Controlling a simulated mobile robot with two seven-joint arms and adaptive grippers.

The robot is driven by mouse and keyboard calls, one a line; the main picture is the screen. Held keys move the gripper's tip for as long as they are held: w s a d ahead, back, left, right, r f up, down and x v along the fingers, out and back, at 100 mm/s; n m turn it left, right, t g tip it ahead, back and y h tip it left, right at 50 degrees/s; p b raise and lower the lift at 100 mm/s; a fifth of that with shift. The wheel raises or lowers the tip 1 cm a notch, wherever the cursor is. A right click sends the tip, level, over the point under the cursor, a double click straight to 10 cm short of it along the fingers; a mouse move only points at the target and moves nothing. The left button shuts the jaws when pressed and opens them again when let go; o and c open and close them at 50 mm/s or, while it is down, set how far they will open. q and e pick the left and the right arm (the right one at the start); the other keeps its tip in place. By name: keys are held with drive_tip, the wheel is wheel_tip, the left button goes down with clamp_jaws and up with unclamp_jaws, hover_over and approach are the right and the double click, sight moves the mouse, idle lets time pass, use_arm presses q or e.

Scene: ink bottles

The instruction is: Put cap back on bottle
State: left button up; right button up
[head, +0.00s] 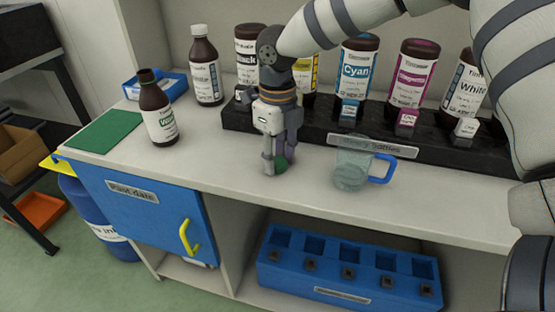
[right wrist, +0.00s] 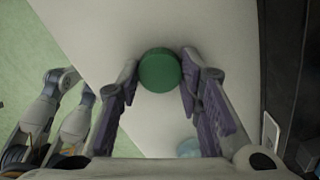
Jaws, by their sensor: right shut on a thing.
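My right gripper (head: 280,160) is shut on a round green cap (head: 281,163), just over the front part of the counter. In the right wrist view the cap (right wrist: 160,70) sits between the two fingertips (right wrist: 160,75). A brown bottle with a green-marked label (head: 157,110) stands on the counter to the left of the gripper, apart from it. Its neck is dark and no green cap shows on it. My left gripper does not show in the head view.
A green mat (head: 103,131) and a blue tray (head: 172,84) lie at the left. A capped brown bottle (head: 205,68) stands behind. A black rack (head: 305,135) holds several ink bottles. A clear jug with a blue handle (head: 352,166) stands right of the gripper.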

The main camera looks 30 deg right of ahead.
drive_tip(key=shift+r, duration=0.4)
drive_tip(key=r, duration=0.2)
drive_tip(key=a+r, duration=0.1)
drive_tip(key=shift+s+r, duration=0.15)
drive_tip(key=shift+r, duration=0.25)
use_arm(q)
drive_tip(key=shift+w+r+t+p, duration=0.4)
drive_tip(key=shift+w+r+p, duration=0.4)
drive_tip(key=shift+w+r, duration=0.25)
use_arm(e)
drive_tip(key=s+a+r, duration=0.5)
drive_tip(key=a+r, duration=0.3)
drive_tip(key=a, duration=0.3)
drive_tip(key=shift+s+a+r, duration=0.2)
drive_tip(key=shift+s+a, duration=0.15)
